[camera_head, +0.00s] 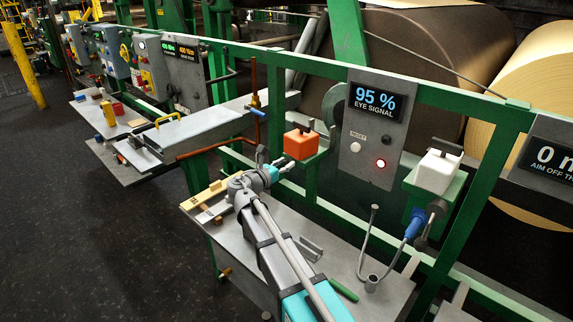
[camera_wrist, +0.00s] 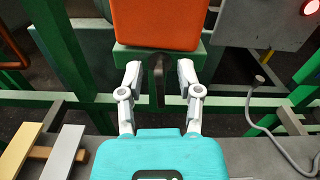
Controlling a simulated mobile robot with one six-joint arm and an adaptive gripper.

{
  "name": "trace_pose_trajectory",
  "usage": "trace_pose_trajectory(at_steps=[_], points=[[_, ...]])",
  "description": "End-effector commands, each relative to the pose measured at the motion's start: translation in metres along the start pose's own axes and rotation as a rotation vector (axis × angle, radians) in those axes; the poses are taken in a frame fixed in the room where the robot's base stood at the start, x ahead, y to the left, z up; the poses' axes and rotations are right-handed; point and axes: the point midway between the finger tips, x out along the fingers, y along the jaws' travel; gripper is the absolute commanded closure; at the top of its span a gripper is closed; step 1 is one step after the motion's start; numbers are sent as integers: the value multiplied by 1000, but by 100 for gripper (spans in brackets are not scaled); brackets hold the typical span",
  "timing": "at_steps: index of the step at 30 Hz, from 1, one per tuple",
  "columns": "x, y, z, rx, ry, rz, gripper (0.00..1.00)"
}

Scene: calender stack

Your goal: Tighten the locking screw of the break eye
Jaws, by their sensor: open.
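An orange box-shaped eye unit (camera_head: 300,143) sits on a green bracket on the frame rail; it also fills the top of the wrist view (camera_wrist: 157,22). A dark upright tab (camera_wrist: 157,88), which looks like the locking screw's handle, hangs below it. My gripper (camera_head: 287,164) is just below and left of the orange unit. In the wrist view, its open fingers (camera_wrist: 158,76) stand either side of the tab, with gaps on both sides. I cannot tell whether the tab is fully between the fingertips. A white eye unit (camera_head: 436,172) sits on another green bracket at right.
A grey panel (camera_head: 357,166) reads 95 % EYE SIGNAL and has a lit red lamp (camera_head: 381,163). Below is a grey bench (camera_head: 345,250) with wooden and metal strips, a green-handled tool (camera_head: 343,290) and a cable. Green rails stand behind, large rolls beyond.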

Motion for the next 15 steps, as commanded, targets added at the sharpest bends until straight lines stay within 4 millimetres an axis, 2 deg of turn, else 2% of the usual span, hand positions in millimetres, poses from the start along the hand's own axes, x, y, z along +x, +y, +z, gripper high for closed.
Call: trace_pose_trajectory(at_steps=[10, 11, 15], points=[[2, 0, 0, 0, 0, 1, 54], [2, 0, 0, 0, 0, 1, 58], [2, 0, 0, 0, 0, 0, 84]])
